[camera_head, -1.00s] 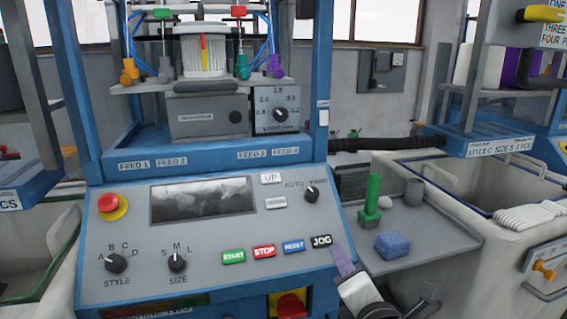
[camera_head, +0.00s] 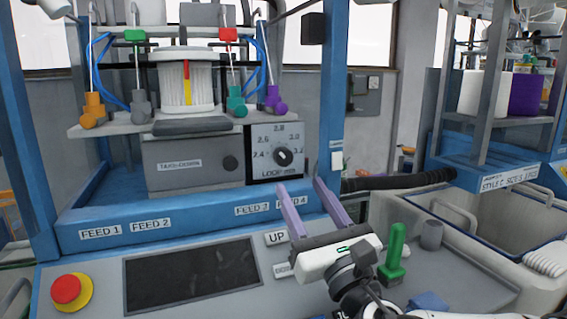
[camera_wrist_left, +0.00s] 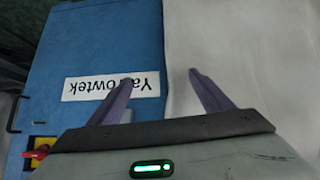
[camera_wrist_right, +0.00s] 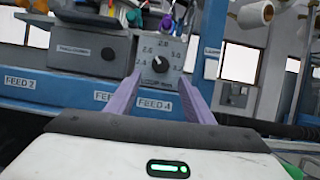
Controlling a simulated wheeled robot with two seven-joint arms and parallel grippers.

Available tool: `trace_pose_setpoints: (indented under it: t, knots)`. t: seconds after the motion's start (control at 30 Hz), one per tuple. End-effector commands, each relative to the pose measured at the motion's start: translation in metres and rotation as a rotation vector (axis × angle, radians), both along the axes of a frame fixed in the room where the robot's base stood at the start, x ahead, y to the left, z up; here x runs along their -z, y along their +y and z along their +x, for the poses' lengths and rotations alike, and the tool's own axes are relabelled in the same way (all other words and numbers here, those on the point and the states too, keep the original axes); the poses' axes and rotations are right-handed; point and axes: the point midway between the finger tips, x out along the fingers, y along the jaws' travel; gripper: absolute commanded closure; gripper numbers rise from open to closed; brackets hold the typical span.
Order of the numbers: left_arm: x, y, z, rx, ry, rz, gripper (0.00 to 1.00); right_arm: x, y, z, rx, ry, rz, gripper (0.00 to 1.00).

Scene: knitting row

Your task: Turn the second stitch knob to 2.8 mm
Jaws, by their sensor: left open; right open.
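A black stitch knob (camera_head: 283,156) sits on a grey dial plate (camera_head: 262,134) marked from 2.4 to 3.2, with 2.8 at the top and "LOOP" lettering below. The knob's pointer is too small to read surely. It also shows in the right wrist view (camera_wrist_right: 160,64), ahead between the fingers. My right gripper (camera_head: 302,186) is open and empty, its purple fingers pointing up toward the dial from below and in front, apart from the knob. My left gripper (camera_wrist_left: 160,80) is open and empty in the left wrist view, by a blue panel with a "Yarrowtek" label; the head view does not show it.
The control panel holds a dark screen (camera_head: 192,276) and a red stop button (camera_head: 67,290). A blue frame post (camera_head: 332,90) stands right of the dial.

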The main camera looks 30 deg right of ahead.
Motion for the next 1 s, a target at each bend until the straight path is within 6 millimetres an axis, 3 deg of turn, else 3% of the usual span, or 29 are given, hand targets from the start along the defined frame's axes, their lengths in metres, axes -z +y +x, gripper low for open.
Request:
trace_pose_setpoints:
  t: [0.2, 0.4, 0.8, 1.0]
  knots:
    - [-0.003, 0.001, -0.012, -0.005, 0.023, -0.001, 0.27, -0.02, -0.01, 0.039, 0.002, -0.003, 0.004, 0.52]
    - [-0.007, 0.005, -0.011, -0.011, 0.018, 0.0, 0.27, -0.028, -0.015, 0.063, 0.0, 0.0, 0.005, 0.52]
    - [-0.006, 0.007, -0.006, -0.011, 0.015, 0.005, 0.27, -0.03, -0.016, 0.071, -0.001, 0.001, 0.005, 0.52]
    - [-0.008, 0.007, -0.004, -0.011, 0.01, 0.005, 0.27, -0.03, -0.016, 0.071, -0.001, 0.001, 0.005, 0.84]
